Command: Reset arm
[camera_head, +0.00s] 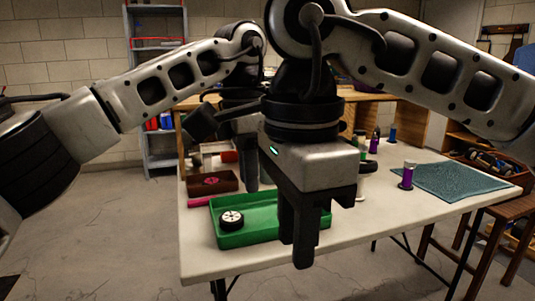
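My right gripper (300,245) comes in from the right and hangs over the table (410,215), in front of the green tray (262,238). Its dark fingers point down, lie close together, and show nothing between them. My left gripper (250,180) is further back and to the left, with dark fingers pointing down. The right gripper and wrist hide part of it, so its opening is unclear. A white wheel with a black tire (231,220) lies in the left part of the green tray. The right gripper covers part of the tray.
A dark red box (212,183) stands behind the tray, with a pink rod (199,201) by it. A purple bottle (407,175) stands by the teal mat (460,181) at right. A wooden stool (490,225) is beside the table. The floor at left is clear.

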